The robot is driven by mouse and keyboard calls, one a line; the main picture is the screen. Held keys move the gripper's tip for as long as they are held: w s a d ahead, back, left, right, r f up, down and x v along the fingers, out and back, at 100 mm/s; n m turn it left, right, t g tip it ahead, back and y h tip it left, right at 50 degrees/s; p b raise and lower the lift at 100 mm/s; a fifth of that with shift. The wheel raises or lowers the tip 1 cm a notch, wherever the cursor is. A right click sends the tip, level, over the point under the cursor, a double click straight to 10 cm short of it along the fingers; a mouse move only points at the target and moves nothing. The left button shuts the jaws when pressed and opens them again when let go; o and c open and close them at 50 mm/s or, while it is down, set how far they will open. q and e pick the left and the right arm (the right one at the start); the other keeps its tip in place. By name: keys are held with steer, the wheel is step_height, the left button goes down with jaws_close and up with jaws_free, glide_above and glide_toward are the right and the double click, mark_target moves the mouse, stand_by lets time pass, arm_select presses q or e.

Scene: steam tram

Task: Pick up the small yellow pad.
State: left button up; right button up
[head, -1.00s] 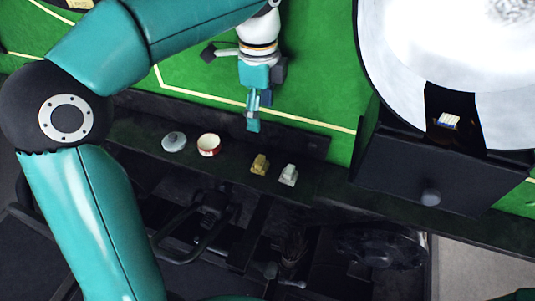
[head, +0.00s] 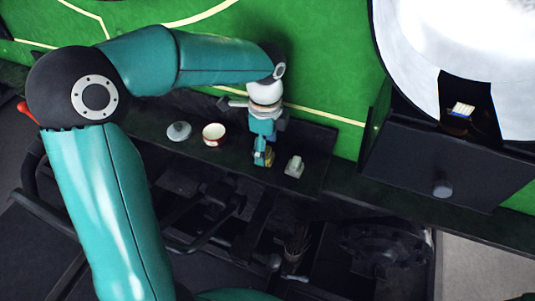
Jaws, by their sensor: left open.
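The small yellow pad (head: 270,157) lies on the dark shelf, mostly hidden by my gripper. My left gripper (head: 262,157) points down right at the pad, with its fingers beside or around it. It is open, and I cannot tell whether the fingers touch the pad. My right gripper is not in view.
A pale grey pad (head: 294,166) lies close to the right of the yellow one. A red-and-white bowl (head: 214,135) and a grey lid (head: 179,131) stand to the left on the shelf. A dark drawer box with a knob (head: 442,190) juts out at right. Dark machinery lies below.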

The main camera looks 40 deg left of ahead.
arm_select(q)
step_height(320, 180, down, 2)
steer(key=shift+c, duration=0.2)
steer(key=c, duration=1)
steer(key=shift+r, duration=0.15)
step_height(320, 180, up, 20)
steer(key=p, duration=0.2)
